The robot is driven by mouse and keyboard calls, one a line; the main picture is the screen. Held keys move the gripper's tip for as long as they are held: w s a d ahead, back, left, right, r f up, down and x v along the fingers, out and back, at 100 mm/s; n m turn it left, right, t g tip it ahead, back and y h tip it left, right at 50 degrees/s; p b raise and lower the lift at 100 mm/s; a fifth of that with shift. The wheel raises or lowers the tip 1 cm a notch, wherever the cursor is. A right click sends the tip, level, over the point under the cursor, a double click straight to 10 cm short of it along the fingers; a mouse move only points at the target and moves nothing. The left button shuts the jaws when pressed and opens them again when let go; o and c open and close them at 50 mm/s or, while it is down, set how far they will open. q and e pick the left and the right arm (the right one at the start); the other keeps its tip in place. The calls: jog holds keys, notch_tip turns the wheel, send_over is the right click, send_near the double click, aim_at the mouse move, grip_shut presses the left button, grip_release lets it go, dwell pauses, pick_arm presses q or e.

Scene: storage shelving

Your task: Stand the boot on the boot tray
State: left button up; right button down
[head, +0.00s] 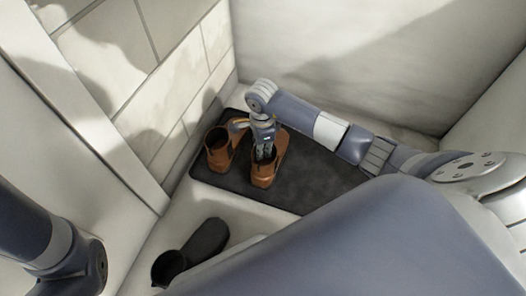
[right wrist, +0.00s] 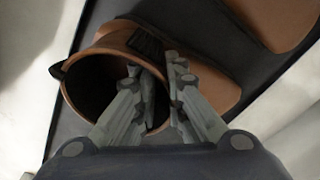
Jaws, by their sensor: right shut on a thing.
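A brown ankle boot (head: 263,182) stands upright on the dark boot tray (head: 315,180), its toe toward the back wall. My right gripper (head: 265,153) is shut on this boot's shaft rim from above. In the right wrist view, the gripper (right wrist: 155,85) has one finger inside the open shaft of the boot (right wrist: 100,50) and the other outside. The sole's contact with the tray is hidden from the wrist camera. My left gripper is out of view; only part of that arm shows at left.
A second brown boot (head: 216,158) stands on the tray just left of the held one. A dark boot (head: 195,250) is on the pale floor in front of the tray. Walls close in the left and back. The tray's right part is bare.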

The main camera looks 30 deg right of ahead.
jog(key=shift+r, duration=0.1)
jog(key=c, duration=1.7)
grip_release()
jog(key=shift+f, duration=0.2)
jog(key=shift+o, duration=0.2)
jog(key=shift+r, duration=0.1)
